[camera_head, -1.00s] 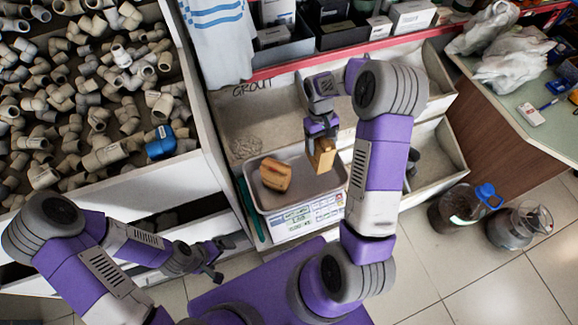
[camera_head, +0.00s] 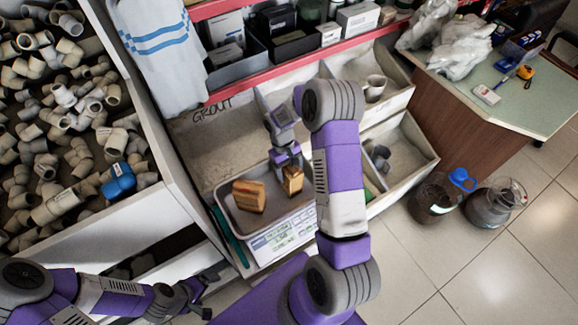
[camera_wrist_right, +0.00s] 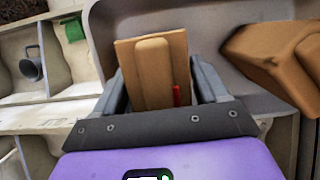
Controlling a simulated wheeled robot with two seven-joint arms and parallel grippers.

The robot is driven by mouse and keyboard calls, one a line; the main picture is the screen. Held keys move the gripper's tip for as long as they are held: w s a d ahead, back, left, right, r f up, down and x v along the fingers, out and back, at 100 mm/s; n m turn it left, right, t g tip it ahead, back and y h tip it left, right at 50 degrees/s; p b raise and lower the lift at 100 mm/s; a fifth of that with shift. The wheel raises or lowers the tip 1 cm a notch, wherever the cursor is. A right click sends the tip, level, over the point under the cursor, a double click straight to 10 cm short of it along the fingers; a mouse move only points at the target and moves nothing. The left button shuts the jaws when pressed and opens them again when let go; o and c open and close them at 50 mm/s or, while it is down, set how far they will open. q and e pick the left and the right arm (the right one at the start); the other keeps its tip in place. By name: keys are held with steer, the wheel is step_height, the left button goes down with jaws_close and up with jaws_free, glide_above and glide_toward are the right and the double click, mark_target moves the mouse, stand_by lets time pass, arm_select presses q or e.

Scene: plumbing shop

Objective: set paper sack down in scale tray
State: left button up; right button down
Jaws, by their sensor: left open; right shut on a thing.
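My right gripper (camera_head: 288,160) is shut on a small brown paper sack (camera_head: 292,181), holding it upright over the right part of the grey scale tray (camera_head: 272,214). In the right wrist view the sack (camera_wrist_right: 153,70) stands between both fingers, with the tray (camera_wrist_right: 215,25) behind it. I cannot tell whether its bottom touches the tray floor. A second brown sack-like package (camera_head: 249,197) sits in the tray's left part, apart from the held one. My left gripper (camera_head: 212,290) is open and empty, low in front of the scale.
The scale's display panel (camera_head: 283,236) faces front. A bin of pipe fittings (camera_head: 60,110) stands left. Bins at right hold a cup (camera_head: 375,88) and a grey mug (camera_head: 380,155). Jugs (camera_head: 435,196) stand on the floor. A towel (camera_head: 165,70) hangs behind.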

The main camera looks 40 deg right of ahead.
stand_by(0.3)
jaws_free()
steer(key=shift+f, duration=0.15)
steer(key=p+v, duration=0.4)
steer(key=v, duration=0.8)
steer(key=shift+s, duration=0.15)
